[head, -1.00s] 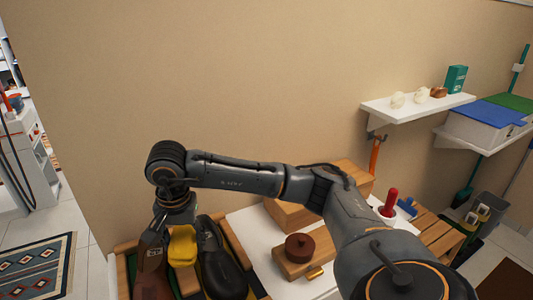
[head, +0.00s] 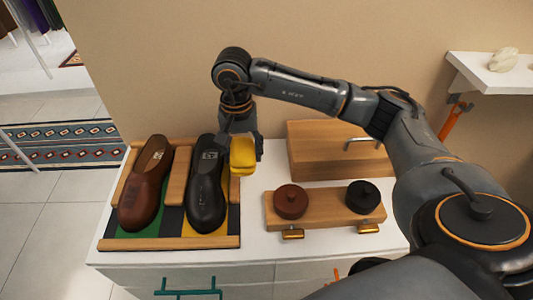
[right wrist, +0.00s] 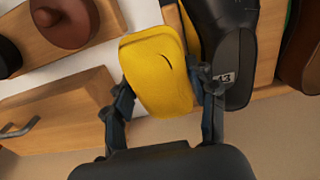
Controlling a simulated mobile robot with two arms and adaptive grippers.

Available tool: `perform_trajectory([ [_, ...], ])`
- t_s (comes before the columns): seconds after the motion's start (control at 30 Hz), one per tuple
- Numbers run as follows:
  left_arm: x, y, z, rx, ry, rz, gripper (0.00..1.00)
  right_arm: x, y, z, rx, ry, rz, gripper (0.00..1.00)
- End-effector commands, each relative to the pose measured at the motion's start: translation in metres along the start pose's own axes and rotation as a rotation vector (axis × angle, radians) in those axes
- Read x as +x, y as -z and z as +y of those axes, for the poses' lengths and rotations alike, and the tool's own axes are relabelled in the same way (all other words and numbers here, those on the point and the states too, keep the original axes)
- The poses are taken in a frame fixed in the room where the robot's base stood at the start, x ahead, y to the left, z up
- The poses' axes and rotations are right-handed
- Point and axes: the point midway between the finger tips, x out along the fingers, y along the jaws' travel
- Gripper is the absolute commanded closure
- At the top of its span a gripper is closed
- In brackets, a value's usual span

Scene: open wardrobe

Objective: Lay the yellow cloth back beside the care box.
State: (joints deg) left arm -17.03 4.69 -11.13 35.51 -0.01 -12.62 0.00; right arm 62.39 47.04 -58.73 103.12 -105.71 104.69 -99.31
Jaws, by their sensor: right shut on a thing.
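The yellow cloth (head: 243,157) is a folded pad held by my right gripper (head: 242,150), just right of the black shoe (head: 207,190). In the right wrist view the cloth (right wrist: 157,72) sits between the two fingers of my right gripper (right wrist: 165,92), which is shut on it. It appears raised above the white top. The wooden box with a metal handle (head: 330,145), likely the care box, stands at the back, to the right of the cloth. In the right wrist view this box (right wrist: 55,115) is at the left. My left gripper is not in view.
A brown shoe (head: 146,190) and the black shoe lie in a wooden tray (head: 170,243) at the left. A wooden block (head: 325,212) holds a brown tin (head: 290,201) and a black tin (head: 362,195). Bare white top (head: 255,210) shows between tray and block.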

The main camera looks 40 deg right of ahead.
Motion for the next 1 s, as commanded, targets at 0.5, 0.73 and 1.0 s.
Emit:
perform_trajectory([
  [0.5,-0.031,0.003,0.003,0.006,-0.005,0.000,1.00,0.066,0.065,0.046,0.000,0.001,-0.001,0.68],
  [0.73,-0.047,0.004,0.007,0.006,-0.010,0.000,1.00,0.088,0.072,0.052,0.001,-0.001,-0.005,0.68],
  [1.0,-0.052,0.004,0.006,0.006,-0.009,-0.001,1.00,0.108,0.073,0.052,0.000,0.001,0.001,0.68],
])
